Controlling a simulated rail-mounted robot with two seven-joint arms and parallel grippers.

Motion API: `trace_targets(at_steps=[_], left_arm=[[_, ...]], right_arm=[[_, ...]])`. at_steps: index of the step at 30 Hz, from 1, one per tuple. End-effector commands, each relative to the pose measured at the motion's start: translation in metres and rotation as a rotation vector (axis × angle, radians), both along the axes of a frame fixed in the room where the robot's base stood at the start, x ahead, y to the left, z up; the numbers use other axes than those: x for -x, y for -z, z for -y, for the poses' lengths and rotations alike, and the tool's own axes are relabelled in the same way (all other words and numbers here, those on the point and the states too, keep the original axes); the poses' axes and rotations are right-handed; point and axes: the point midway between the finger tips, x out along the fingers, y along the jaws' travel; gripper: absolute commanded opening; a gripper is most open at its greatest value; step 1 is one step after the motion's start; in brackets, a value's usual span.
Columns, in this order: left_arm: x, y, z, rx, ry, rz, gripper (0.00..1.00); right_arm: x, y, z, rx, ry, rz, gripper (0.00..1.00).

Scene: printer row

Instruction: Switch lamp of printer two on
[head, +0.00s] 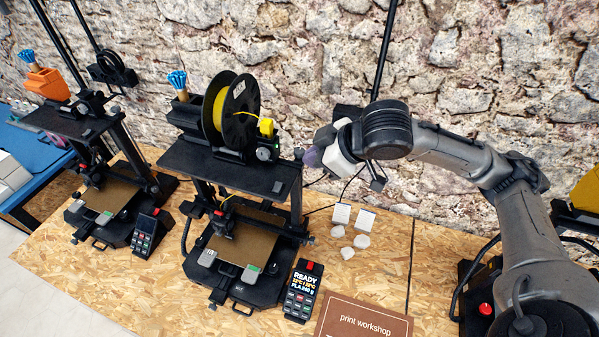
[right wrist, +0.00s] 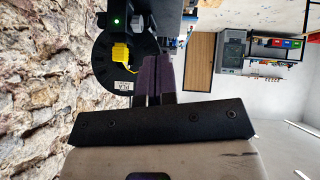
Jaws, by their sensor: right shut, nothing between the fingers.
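Several printers stand in a row. The middle printer (head: 225,160) carries a black spool (head: 238,105) with yellow filament. A small round dial (head: 264,154) sits on its top, below a yellow part (head: 267,127). The right wrist view shows the spool (right wrist: 103,62), the yellow part (right wrist: 121,52) and a lit green light (right wrist: 117,20) on a dark housing. I cannot tell which part is the lamp or its switch. My right gripper (head: 309,158) is just right of this printer's top. Its purple fingers (right wrist: 158,76) are shut and empty. My left gripper is not in view.
The display unit (head: 301,292) beside the middle printer reads READY. Another printer (head: 100,170) stands left, and one shows partly at right. Small white pieces (head: 349,240) and a brown workshop sign (head: 362,320) lie on the wooden bench (head: 385,290). A stone wall (head: 480,60) rises behind.

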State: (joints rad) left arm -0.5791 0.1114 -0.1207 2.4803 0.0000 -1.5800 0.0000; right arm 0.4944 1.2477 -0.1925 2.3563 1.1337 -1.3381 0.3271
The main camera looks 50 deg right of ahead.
Motion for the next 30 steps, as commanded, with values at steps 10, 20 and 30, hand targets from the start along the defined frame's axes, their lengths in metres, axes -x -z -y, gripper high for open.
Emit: trace_targets(at_steps=[10, 20, 30], left_arm=[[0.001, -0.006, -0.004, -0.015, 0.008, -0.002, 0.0], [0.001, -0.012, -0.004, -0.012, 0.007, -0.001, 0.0], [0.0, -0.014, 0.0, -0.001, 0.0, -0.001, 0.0]], right_arm=[[-0.029, 0.027, -0.008, -0.027, 0.023, -0.005, 0.0], [-0.07, 0.069, -0.018, -0.024, 0.024, -0.004, 0.0], [-0.072, 0.104, -0.012, -0.02, 0.024, -0.003, 0.0]])
